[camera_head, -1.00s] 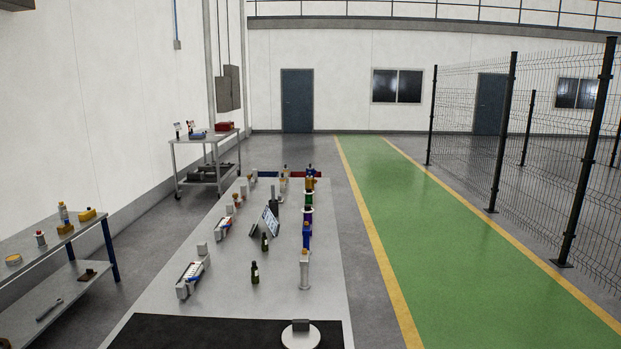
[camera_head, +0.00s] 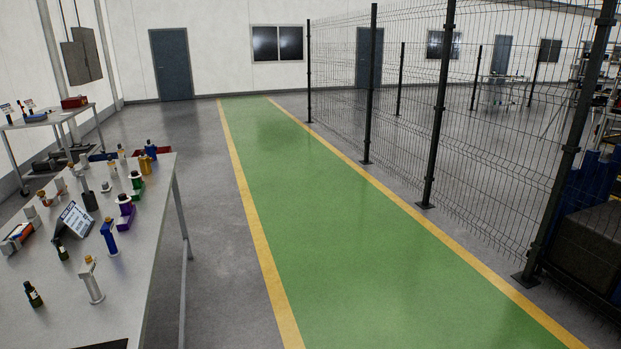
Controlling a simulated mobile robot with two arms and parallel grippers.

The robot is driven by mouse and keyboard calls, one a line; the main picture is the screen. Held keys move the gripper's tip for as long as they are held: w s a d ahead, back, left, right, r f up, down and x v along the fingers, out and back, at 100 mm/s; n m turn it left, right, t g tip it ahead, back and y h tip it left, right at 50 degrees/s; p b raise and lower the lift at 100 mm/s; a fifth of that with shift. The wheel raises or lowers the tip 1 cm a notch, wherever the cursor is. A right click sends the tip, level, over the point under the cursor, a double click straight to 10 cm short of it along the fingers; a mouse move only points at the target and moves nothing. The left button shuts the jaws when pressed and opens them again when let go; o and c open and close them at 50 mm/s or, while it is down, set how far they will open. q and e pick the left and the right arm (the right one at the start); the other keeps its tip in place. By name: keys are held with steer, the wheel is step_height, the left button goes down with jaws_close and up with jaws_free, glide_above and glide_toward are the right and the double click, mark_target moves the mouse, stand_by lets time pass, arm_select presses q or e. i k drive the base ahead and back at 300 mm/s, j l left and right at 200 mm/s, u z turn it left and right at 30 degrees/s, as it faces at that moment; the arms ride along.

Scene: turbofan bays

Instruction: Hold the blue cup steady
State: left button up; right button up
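I cannot make out a clear blue cup. A blue upright piece (camera_head: 109,238) with a gold-brown top stands on the grey table (camera_head: 135,275) at the left. I cannot tell whether it is the cup. It stands in a row with a white upright piece (camera_head: 91,281) nearer me and purple (camera_head: 125,212), green (camera_head: 137,185) and yellow (camera_head: 145,163) pieces farther back. Neither of my grippers is in view.
A tilted tablet-like sign (camera_head: 75,219) and dark bottles (camera_head: 33,294) stand on the table. A green walkway (camera_head: 290,200) with yellow edges runs clear beside it. A wire fence (camera_head: 420,110) stands to the right.

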mark_target(150, 151)
steer(key=i+l, duration=0.25)
steer(key=i, duration=0.2)
steer(key=i+l, duration=0.3)
steer(key=i, duration=0.2)
